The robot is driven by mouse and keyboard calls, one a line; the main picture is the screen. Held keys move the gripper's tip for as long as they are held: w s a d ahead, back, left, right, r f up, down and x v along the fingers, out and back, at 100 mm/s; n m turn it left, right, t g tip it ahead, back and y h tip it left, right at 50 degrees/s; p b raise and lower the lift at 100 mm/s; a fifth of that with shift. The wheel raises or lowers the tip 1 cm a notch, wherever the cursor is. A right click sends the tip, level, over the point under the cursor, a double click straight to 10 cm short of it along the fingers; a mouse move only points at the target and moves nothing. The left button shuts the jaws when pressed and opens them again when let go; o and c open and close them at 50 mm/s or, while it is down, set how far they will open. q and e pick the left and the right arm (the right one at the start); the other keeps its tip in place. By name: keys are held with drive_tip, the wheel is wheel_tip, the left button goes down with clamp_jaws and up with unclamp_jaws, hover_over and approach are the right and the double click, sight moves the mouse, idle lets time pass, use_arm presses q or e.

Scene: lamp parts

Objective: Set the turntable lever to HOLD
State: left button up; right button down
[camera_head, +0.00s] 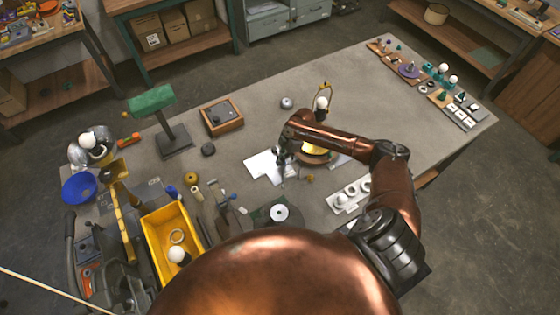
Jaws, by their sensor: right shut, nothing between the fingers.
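My right arm reaches in from the right over the grey workbench (420,85). My right gripper (283,176) points down near the middle of the bench, shut and empty, just left of a round base. That base has a glowing yellow part (314,149) and is partly covered by my forearm. I take it for the turntable. A thin curved stem with a white bulb (321,103) rises behind the forearm. The turntable lever and its HOLD mark cannot be made out; they may be hidden by the arm or too small. My left gripper is not in view.
White sheets (262,167) lie under and left of the gripper. A white tray with round parts (349,195) is at right. A green-topped stand (152,99), wooden box (221,117) and yellow bin (156,237) are left. Small parts crowd the far right; the back middle is clear.

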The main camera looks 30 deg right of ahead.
drive_tip(key=shift+a+r+p, duration=0.1)
drive_tip(key=shift+a+p, duration=0.15)
drive_tip(key=shift+p, duration=0.1)
drive_tip(key=a+p, duration=0.2)
drive_tip(key=shift+s+a+r, duration=0.1)
drive_tip(key=shift+a+r, duration=0.3)
drive_tip(key=b+v, duration=0.2)
drive_tip(key=v, duration=0.7)
drive_tip(key=shift+w+r, duration=0.35)
drive_tip(key=shift+w, duration=0.05)
drive_tip(key=shift+a, duration=0.1)
